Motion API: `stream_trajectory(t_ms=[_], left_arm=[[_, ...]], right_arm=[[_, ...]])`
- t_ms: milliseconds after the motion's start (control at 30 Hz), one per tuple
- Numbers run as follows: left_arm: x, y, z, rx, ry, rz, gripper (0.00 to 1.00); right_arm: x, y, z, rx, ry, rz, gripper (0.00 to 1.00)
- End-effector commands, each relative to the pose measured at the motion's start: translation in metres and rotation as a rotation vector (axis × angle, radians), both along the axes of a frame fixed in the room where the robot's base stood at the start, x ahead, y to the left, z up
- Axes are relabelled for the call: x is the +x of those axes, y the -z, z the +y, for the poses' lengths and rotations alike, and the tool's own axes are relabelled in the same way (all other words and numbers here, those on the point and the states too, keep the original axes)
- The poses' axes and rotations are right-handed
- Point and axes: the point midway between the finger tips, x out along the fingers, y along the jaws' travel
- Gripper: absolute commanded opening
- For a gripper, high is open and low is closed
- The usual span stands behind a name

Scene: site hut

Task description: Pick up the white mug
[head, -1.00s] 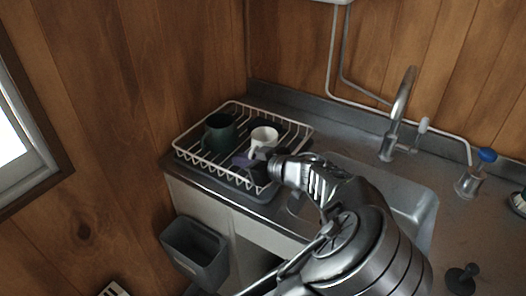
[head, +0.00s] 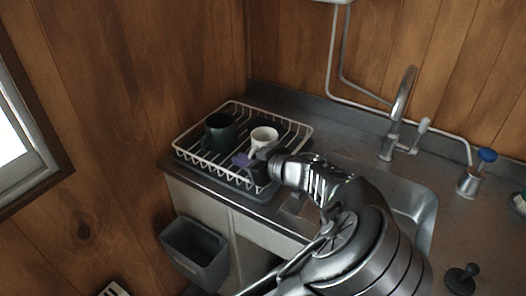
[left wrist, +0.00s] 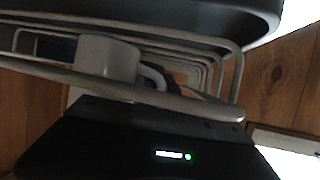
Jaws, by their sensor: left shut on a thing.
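The white mug (head: 263,138) stands in the wire dish rack (head: 189,157), to the right of a dark green mug (head: 220,132). In the head view my left gripper (head: 257,162) is at the near side of the white mug, low at the rack's front right, and is shut on it. Its fingertips are dark and partly hidden. In the left wrist view the white mug (left wrist: 107,60) shows its handle, with a rack wire crossing in front. The fingers cannot be made out there. My right gripper is not in view.
The rack's wire rim surrounds the mugs. The sink (head: 420,205) and tap (head: 399,115) are to the right. A grey bin (head: 196,252) hangs below the rack on the cabinet.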

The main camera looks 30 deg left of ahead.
Motion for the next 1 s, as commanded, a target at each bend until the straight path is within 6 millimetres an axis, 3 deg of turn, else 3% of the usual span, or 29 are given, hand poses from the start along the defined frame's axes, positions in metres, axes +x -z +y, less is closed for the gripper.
stream_trajectory(t_ms=[533,1000], left_arm=[[0.001,-0.008,0.0,0.0,0.001,-0.004,0.0],[0.001,-0.088,-0.001,-0.001,0.001,-0.005,0.0]], right_arm=[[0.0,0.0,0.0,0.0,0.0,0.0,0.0],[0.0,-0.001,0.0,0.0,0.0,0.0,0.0]])
